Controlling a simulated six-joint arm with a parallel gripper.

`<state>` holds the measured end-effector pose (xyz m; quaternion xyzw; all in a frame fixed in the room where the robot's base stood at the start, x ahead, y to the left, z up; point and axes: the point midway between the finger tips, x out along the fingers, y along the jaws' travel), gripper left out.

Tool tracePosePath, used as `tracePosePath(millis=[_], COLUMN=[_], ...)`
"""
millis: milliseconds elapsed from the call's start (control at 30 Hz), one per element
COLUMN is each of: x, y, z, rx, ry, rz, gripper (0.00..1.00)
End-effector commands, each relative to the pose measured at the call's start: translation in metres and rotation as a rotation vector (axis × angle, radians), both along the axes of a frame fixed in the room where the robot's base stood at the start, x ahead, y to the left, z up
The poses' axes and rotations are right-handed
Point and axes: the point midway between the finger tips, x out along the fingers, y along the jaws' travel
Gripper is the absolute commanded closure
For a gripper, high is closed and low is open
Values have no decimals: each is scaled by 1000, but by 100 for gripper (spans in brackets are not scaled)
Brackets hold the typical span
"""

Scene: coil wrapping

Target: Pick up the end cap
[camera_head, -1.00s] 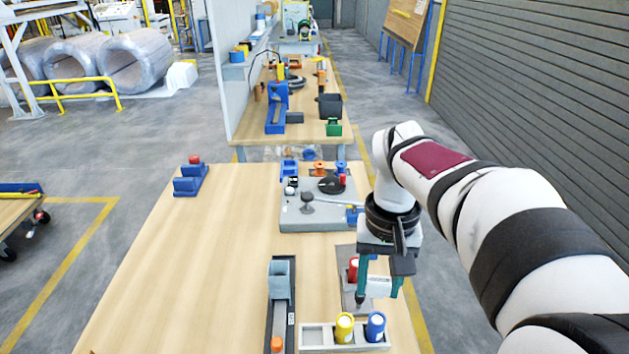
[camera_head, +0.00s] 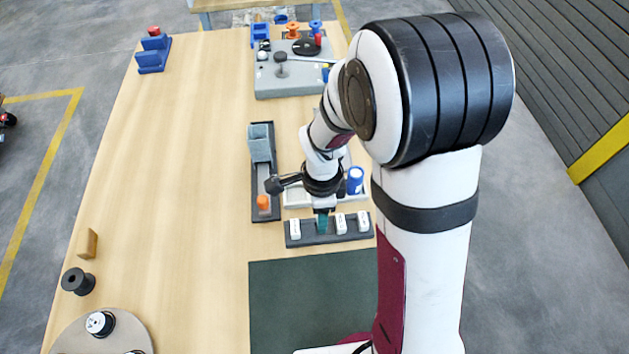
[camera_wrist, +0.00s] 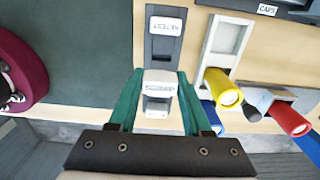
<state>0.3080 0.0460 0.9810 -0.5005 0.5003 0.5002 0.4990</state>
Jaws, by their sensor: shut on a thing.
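My gripper (camera_wrist: 157,98) has two teal fingers and is shut on a white block (camera_wrist: 160,84) with a printed label. It is at the dark rack (camera_head: 309,238), where other white labelled blocks (camera_head: 341,224) sit on either side. Another such block (camera_wrist: 165,26) shows above the held one in the wrist view. A small orange piece (camera_head: 263,203) sits at the near end of a dark tray (camera_head: 260,180), and may be the end cap. A tray edge at the wrist view's top right bears a CAPS label (camera_wrist: 267,9). Whether the held block has left its seat cannot be told.
A light tray (camera_wrist: 226,38) beside the rack holds yellow (camera_wrist: 222,90) and blue (camera_head: 355,180) cylinders. A red cylinder (camera_wrist: 289,119) lies beyond. A dark green mat (camera_head: 310,300) in front of the rack is bare. Wood table to the left is mostly clear.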

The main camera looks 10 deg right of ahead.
Motion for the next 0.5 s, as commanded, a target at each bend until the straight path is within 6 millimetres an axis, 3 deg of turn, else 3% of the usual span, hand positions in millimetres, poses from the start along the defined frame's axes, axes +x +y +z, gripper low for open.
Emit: tracePosePath(millis=[233, 500], x=[2, 3], y=[5, 5], z=[-40, -43], rx=[-1, -1], ry=[3, -1], rz=[-1, -2], gripper=[100, 100])
